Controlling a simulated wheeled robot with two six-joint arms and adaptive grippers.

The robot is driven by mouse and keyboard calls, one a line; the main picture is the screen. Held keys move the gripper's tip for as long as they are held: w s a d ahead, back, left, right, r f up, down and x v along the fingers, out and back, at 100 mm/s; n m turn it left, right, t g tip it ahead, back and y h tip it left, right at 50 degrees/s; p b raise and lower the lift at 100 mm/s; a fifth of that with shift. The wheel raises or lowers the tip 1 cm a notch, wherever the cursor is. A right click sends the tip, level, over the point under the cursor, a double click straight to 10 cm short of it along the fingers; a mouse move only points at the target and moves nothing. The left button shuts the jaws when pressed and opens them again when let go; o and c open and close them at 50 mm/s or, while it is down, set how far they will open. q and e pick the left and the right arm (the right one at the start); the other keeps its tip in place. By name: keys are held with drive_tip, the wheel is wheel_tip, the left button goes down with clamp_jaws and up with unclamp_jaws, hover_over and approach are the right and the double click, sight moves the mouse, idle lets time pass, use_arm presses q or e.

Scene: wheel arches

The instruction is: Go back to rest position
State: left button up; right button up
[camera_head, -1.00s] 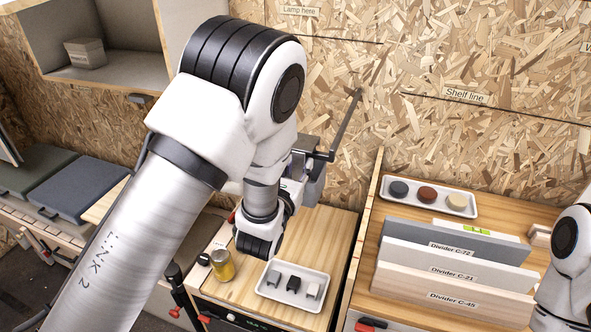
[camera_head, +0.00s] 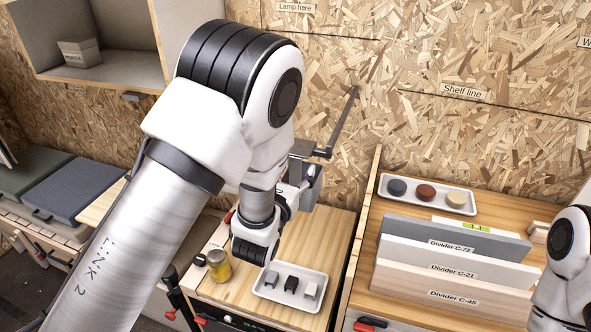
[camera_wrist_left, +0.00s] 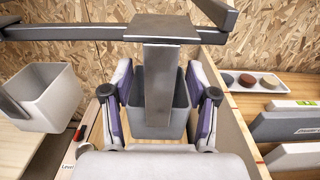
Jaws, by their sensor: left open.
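My left arm fills the left and middle of the head view and bends down over the bench. Its gripper (camera_head: 300,178) points at the back wall and is partly hidden behind my wrist. In the left wrist view the gripper (camera_wrist_left: 158,92) is open, with its purple-padded fingers apart. A grey bin (camera_wrist_left: 185,112) shows beyond and between the fingers; I cannot tell whether they touch it.
A dark metal bar (camera_head: 344,122) rises close to my left gripper. Below my wrist are a white tray (camera_head: 293,302) with small blocks and a yellow jar (camera_head: 219,266). Upright dividers (camera_head: 440,270) and a tray of discs (camera_head: 458,209) stand right. A light bin (camera_wrist_left: 48,98) is left in the wrist view.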

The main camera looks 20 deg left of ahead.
use_arm(q)
drive_tip(key=s, duration=0.7)
drive_tip(key=s+a+f+n+g+y+b, duration=0.1)
drive_tip(key=s+a+f+n+g, duration=0.2)
drive_tip(key=f, duration=0.6)
drive_tip(key=s+a+f+n+g, duration=0.1)
drive_tip(key=s+f+n+g, duration=0.25)
drive_tip(key=f, duration=0.55)
drive_tip(key=s+a+f+n+g+y+b, duration=0.1)
drive_tip(key=s+a+f+n+g, duration=0.15)
drive_tip(key=s+f, duration=0.4)
drive_tip(key=s+f+n+g+h, duration=0.1)
drive_tip(key=s+f+n+g, duration=0.3)
drive_tip(key=s+n, duration=0.4)
drive_tip(key=s+d+f+n+g+h, duration=0.1)
drive_tip(key=s+f+n+g, duration=0.4)
drive_tip(key=n, duration=1.4)
drive_tip(key=shift+s+f, duration=1.2)
drive_tip(key=shift+s, duration=0.3)
drive_tip(key=shift+d, duration=0.1)
